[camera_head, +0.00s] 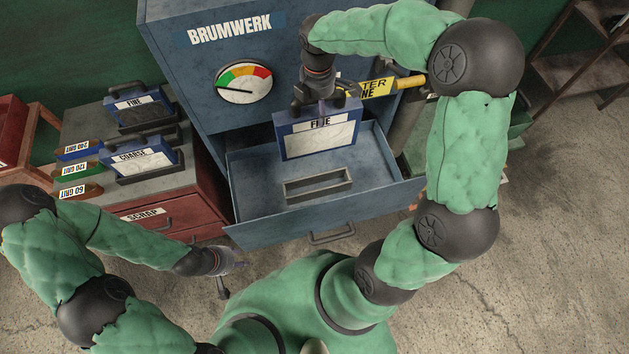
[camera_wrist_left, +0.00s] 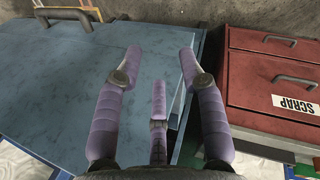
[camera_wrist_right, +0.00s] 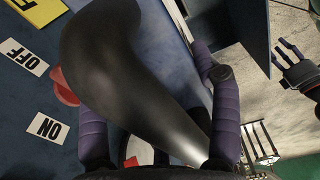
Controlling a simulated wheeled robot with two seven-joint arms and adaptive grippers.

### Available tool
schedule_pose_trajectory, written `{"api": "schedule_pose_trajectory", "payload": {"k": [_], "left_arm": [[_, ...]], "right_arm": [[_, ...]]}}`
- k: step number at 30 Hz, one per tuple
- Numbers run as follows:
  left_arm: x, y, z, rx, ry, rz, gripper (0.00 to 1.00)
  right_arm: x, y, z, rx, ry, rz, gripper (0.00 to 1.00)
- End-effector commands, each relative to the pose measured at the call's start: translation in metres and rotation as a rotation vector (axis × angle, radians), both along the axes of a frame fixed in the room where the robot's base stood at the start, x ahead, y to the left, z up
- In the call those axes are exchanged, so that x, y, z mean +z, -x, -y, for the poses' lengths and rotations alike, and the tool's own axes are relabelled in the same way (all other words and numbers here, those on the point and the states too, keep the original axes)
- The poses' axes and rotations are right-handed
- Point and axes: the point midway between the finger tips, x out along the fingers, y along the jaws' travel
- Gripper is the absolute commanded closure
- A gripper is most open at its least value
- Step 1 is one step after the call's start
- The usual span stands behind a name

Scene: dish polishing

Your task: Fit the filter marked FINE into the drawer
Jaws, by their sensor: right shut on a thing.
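My right gripper (camera_head: 318,92) is shut on the black handle (camera_wrist_right: 125,75) of a blue filter with a white face marked FINE (camera_head: 318,142). It holds this filter upright over the back part of the open blue drawer (camera_head: 385,188). A raised rectangular slot (camera_head: 318,185) on the drawer floor shows in front of the filter and looks empty. The filter's lower edge seems apart from the slot. My left gripper (camera_head: 228,262) is empty; its fingers stand apart in the left wrist view (camera_wrist_left: 165,70), left of the drawer front.
The red SCRAP cabinet (camera_head: 180,213) is below. The BRUMWERK machine (camera_head: 190,70) carries a gauge (camera_head: 243,82) and a yellow sign (camera_head: 378,88).

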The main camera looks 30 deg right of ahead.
Motion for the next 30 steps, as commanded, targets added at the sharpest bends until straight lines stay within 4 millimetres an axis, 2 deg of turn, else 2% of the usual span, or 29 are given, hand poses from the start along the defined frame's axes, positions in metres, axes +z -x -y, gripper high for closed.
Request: {"api": "schedule_pose_trajectory", "payload": {"k": [17,30], "left_arm": [[-0.049,0.000,0.000,0.000,0.000,0.000,0.60],[-0.133,0.000,0.000,0.000,0.000,0.000,0.60]], "right_arm": [[-0.048,-0.001,0.000,-0.001,0.001,0.003,0.95],[-0.132,-0.001,0.000,-0.001,0.001,0.003,0.95]]}}
